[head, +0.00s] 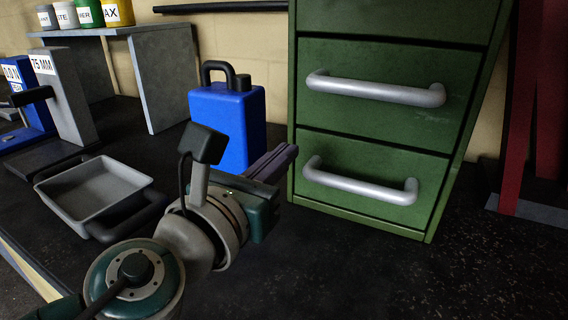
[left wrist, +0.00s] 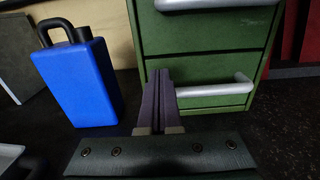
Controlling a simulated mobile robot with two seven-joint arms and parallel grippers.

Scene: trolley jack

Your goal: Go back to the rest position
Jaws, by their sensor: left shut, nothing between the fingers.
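My left gripper (head: 284,160) reaches in from the lower left in the head view, in front of the blue can and the green drawer cabinet. Its two purple fingers are pressed together with nothing between them. The left wrist view also shows the closed fingers (left wrist: 158,88), pointing towards the cabinet's lower front. My right gripper is in neither view.
A green cabinet (head: 372,135) with shut drawers and silver handles stands right of my gripper. A blue can (head: 232,120) stands behind my wrist. A grey tray (head: 92,188) lies at left, near a grey bench (head: 165,75). The floor at lower right is clear.

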